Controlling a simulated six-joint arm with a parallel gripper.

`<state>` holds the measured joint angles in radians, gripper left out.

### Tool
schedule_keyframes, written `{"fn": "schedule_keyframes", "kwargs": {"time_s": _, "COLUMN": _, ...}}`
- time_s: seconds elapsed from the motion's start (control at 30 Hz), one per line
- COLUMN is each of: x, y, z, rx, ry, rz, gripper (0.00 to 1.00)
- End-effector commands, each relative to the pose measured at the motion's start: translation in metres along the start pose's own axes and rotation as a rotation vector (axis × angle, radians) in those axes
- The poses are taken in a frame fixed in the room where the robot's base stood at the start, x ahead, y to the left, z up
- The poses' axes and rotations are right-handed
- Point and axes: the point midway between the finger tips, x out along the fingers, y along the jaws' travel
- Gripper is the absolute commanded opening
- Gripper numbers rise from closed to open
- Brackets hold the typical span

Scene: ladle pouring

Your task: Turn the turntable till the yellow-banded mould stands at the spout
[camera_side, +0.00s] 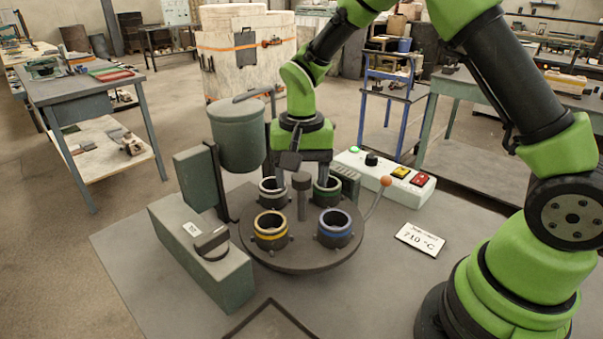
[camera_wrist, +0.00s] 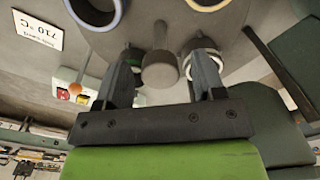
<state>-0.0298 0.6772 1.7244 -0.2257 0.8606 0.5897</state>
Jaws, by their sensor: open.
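The round grey turntable (camera_side: 301,258) bears several moulds around a central post (camera_side: 301,200). The yellow-banded mould (camera_side: 270,236) stands at the front left; it also shows at the top edge of the wrist view (camera_wrist: 207,4). The blue-banded mould (camera_side: 334,236) is front right, the white-banded mould (camera_side: 271,190) back left, the green-banded mould (camera_side: 328,190) back right. The dark green ladle vessel (camera_side: 238,140) hangs behind and left of the turntable; I cannot make out its spout clearly. My gripper (camera_side: 301,176) is open, pointing down, with its fingers on either side of the post, apart from it.
A lever with an orange ball (camera_side: 385,181) rises at the turntable's right. Behind it lies a control box (camera_side: 385,175) with coloured buttons. A green block-shaped housing (camera_side: 205,255) stands at the left. A 710 °C card (camera_side: 420,239) lies on clear tabletop at the right.

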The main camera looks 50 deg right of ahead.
Motion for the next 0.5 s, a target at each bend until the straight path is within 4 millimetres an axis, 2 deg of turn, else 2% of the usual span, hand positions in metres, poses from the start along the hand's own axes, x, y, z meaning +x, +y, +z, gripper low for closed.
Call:
{"fn": "schedule_keyframes", "kwargs": {"time_s": 0.1, "x": -0.0002, "y": 0.0000, "z": 0.0000, "rx": 0.000, "ry": 0.000, "rz": 0.000, "gripper": 0.61}}
{"fn": "schedule_keyframes", "kwargs": {"time_s": 0.37, "x": -0.0004, "y": 0.0000, "z": 0.0000, "rx": 0.000, "ry": 0.000, "rz": 0.000, "gripper": 0.01}}
{"fn": "schedule_keyframes", "kwargs": {"time_s": 0.5, "x": -0.0005, "y": 0.0000, "z": 0.0000, "rx": 0.001, "ry": 0.000, "rz": 0.000, "gripper": 0.00}}
